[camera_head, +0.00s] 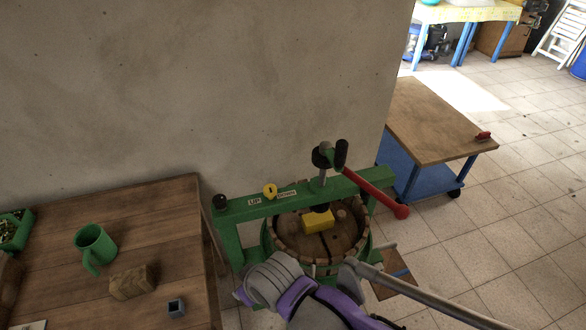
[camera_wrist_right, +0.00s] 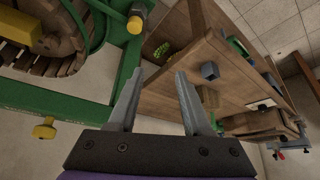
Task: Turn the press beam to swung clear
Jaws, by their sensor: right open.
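The green press beam (camera_head: 240,210) lies across above the round slatted basket (camera_head: 268,243) of the press, from a black knob at its left end to the right post. A yellow knob (camera_head: 270,190) stands on it between two small labels. The beam also shows in the right wrist view (camera_wrist_right: 50,98). A screw with a red handle (camera_head: 375,187) passes through the beam above a yellow block (camera_head: 318,221). My right arm is in front of the press; its gripper (camera_wrist_right: 158,85) is open and empty, with nothing between its fingers. My left gripper is out of view.
A wooden table (camera_head: 60,235) at left holds a green mug (camera_head: 95,247), a wooden block (camera_head: 133,282) and a small grey box (camera_head: 176,307). A blue trolley with a wooden top (camera_head: 430,115) stands behind right. A wall (camera_head: 200,90) rises close behind the press. Open floor lies at right.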

